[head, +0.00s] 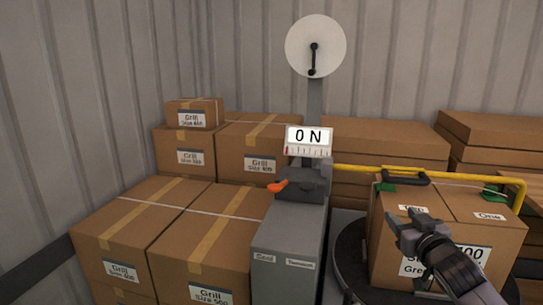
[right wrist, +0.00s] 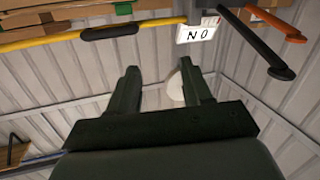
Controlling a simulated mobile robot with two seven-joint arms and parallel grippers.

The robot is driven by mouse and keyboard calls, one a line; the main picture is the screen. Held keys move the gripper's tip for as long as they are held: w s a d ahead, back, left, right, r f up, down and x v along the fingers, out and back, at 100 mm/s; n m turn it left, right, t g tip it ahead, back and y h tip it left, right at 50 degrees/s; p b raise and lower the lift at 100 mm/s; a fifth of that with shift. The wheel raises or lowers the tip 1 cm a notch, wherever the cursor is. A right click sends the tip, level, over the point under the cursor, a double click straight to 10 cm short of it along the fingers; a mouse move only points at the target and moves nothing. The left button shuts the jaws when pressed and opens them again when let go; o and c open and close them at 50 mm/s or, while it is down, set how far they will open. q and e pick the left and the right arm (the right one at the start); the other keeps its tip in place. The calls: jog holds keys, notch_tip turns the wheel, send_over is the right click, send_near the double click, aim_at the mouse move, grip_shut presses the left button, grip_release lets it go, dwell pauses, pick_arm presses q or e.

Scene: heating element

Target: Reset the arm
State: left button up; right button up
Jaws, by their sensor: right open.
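My right gripper (head: 408,218) is open and empty, in front of the labelled carton on the round dark stand. In the right wrist view its two dark fingers (right wrist: 160,75) are spread with nothing between them. A yellow bar arm (head: 450,173) runs from the grey machine out over the carton and bends down at its right end. A black handle (head: 405,178) sits on this bar, apart from the gripper; it also shows in the right wrist view (right wrist: 108,32). The grey machine (head: 288,245) has an orange-tipped lever (head: 278,186) and an "ON" sign (head: 308,136). My left gripper is not in view.
The carton (head: 485,232) with green corner pieces stands on the round stand (head: 350,255). Stacked cartons (head: 125,230) fill the left and others (head: 385,135) stand behind the bar. A white disc (head: 316,46) tops the machine's post. Corrugated walls close the back.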

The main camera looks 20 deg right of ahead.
jog(key=s+a+f+n+g+y, duration=0.1)
jog(key=s+a+f+n+y, duration=0.15)
jog(key=a+f, duration=0.45)
jog(key=s+a+f+n+g+y, duration=0.2)
jog(key=s+a+f+n, duration=0.15)
jog(key=f, duration=0.65)
jog(key=s+a+f+n+g+y, duration=0.3)
jog(key=s+a+f+n+y, duration=0.1)
jog(key=s+a+f, duration=0.85)
jog(key=a+r+m, duration=0.2)
jog(key=a+m, duration=0.3)
jog(key=a, duration=0.3)
notch_tip(320, 180, up, 7)
jog(key=p, duration=0.9)
jog(key=shift+s+d+f+t, duration=0.2)
jog(key=shift+s+d+t, duration=0.1)
jog(key=shift+d, duration=0.15)
jog(key=shift+c, duration=0.6)
